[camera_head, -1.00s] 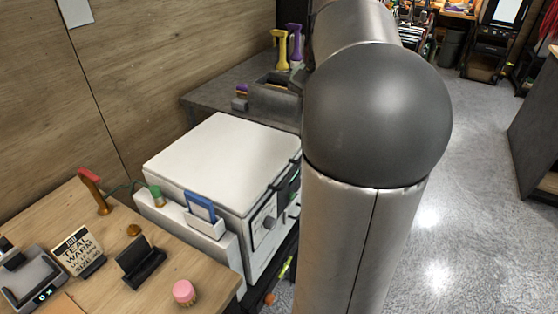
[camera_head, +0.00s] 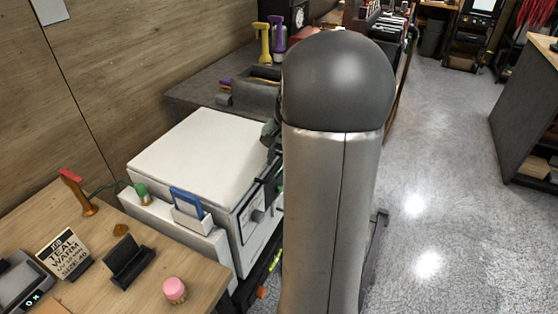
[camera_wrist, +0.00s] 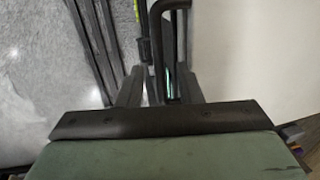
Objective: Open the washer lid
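The white washer (camera_head: 195,160) stands left of my arm in the head view, with its flat lid lying shut. Its front panel (camera_head: 252,218) carries a knob. In the wrist view the white lid (camera_wrist: 250,45) fills the upper right. A dark bar handle (camera_wrist: 156,30) runs along the lid's edge. My gripper (camera_wrist: 157,90) has its two fingers apart. The handle's near end lies at or just beyond the gap between the fingertips; contact cannot be told. In the head view my arm hides most of the gripper and the handle.
A wooden bench (camera_head: 95,205) at left holds a sign (camera_head: 63,255), a black stand (camera_head: 128,262) and a pink-topped brush (camera_head: 175,290). A white holder (camera_head: 188,218) with a blue item stands against the washer. A grey counter (camera_head: 205,90) lies behind. Open floor (camera_head: 445,200) lies right.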

